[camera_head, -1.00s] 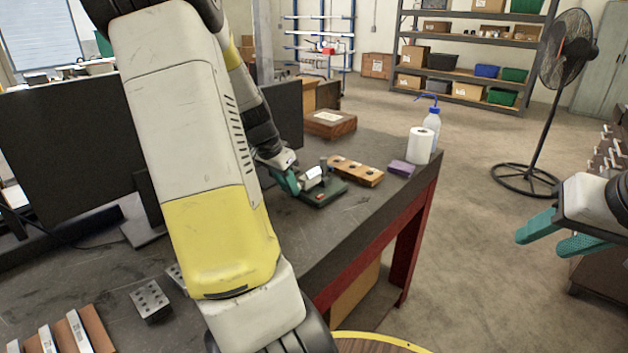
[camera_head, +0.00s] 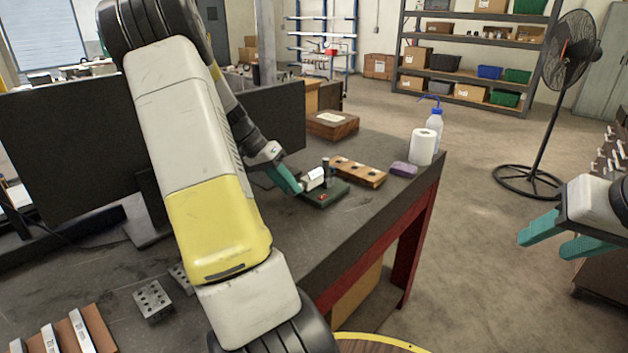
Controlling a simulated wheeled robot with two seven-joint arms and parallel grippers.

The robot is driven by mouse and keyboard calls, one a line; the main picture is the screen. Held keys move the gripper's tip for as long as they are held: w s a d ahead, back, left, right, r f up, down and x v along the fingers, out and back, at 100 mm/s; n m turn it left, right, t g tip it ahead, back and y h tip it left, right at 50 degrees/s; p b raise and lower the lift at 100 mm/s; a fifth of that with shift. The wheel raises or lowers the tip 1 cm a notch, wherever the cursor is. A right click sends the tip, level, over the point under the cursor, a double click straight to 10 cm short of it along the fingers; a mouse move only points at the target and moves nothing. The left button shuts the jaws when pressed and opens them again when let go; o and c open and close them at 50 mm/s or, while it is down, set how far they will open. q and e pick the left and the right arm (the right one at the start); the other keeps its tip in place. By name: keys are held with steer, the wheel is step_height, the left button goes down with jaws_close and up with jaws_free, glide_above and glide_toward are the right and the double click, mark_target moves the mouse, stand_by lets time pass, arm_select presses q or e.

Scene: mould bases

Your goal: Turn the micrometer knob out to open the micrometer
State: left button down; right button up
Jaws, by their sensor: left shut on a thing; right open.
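The micrometer (camera_head: 315,178) sits on a dark green base (camera_head: 330,197) on the workbench, with a light cylindrical part showing and a dark upright post beside it. My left gripper (camera_head: 298,188) has teal fingers and is shut at the left end of the micrometer, where the knob is. The fingers hide most of the knob, and the measuring gap is too small to make out. My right gripper (camera_head: 556,240) is open and empty, out over the floor at the right, well away from the bench.
A wooden block with holes (camera_head: 358,172) lies behind the base, with a purple block (camera_head: 403,169), a paper roll (camera_head: 422,147) and a wash bottle (camera_head: 434,122) to its right. A wooden box (camera_head: 332,124) stands farther back. Metal blocks (camera_head: 153,302) lie at the near left.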

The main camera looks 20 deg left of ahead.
arm_select(q)
steer(key=c, duration=1.2)
jaws_free()
steer(key=v, duration=0.7)
steer(key=shift+s+a+r, duration=0.15)
steer(key=shift+a+r, duration=0.1)
steer(key=shift+r, duration=0.05)
